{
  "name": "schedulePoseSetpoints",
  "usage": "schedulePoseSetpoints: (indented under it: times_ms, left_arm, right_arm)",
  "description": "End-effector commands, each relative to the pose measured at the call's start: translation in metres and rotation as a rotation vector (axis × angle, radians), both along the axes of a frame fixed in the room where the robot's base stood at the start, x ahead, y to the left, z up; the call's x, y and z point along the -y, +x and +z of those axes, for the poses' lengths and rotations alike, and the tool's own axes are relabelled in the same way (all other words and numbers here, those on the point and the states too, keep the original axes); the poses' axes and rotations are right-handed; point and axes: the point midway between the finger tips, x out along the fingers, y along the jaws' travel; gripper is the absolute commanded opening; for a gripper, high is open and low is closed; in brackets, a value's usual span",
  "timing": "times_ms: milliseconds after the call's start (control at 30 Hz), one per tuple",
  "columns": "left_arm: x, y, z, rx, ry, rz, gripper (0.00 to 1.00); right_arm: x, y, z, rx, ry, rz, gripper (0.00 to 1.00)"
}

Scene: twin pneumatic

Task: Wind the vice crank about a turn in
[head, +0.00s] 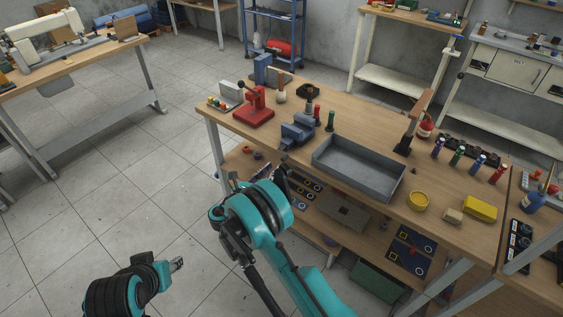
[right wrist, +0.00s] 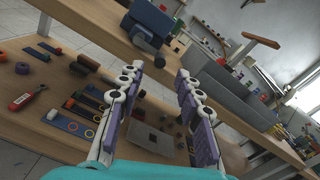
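The blue-grey vice (head: 297,131) stands at the front edge of the wooden workbench (head: 268,133), left of a grey tray. In the right wrist view the vice (right wrist: 152,20) is at the top, with a dark round part of its front, perhaps the crank hub, facing me; the crank handle is not clear. My right gripper (head: 283,178) is in front of the bench, below and short of the vice. The right wrist view shows the gripper (right wrist: 162,78) open and empty, its purple-padded fingers wide apart. My left gripper (head: 177,264) is low over the floor, away from the bench, too small to judge.
The grey tray (head: 352,171) is right of the vice, and a red press (head: 254,108) is left of it. Green and red-topped bottles stand close behind. A lower shelf (right wrist: 50,130) with tools and blocks lies under the bench top. Floor at left is clear.

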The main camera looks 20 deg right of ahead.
Motion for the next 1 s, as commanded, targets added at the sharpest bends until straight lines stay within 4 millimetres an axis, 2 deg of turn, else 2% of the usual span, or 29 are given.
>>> schedulePoseSetpoints:
  times_ms: [100,300,700,767,833,867,1000]
  left_arm:
    - [0.000,0.000,-0.009,0.000,0.000,0.000,0.40]
    - [0.000,0.000,-0.017,0.000,0.000,0.000,0.40]
    - [0.000,0.000,-0.019,0.000,0.000,0.000,0.40]
    - [0.000,0.000,-0.019,0.000,0.000,0.000,0.40]
    - [0.000,0.000,-0.019,0.000,0.000,0.000,0.40]
    - [0.000,0.000,-0.019,0.000,0.000,0.000,0.40]
    - [0.000,0.000,-0.019,0.000,0.000,0.000,0.40]
  right_arm:
    - [0.018,0.013,-0.002,0.000,0.002,-0.004,0.35]
    - [0.041,0.031,-0.002,0.001,0.004,-0.002,0.35]
    - [0.048,0.038,0.000,0.001,0.005,0.000,0.35]
    - [0.048,0.038,0.000,0.001,0.005,0.000,0.22]
    - [0.048,0.038,0.000,0.001,0.005,0.000,0.03]
    - [0.048,0.038,0.000,0.001,0.005,0.000,0.00]
    - [0.048,0.038,0.000,0.001,0.005,0.000,0.00]
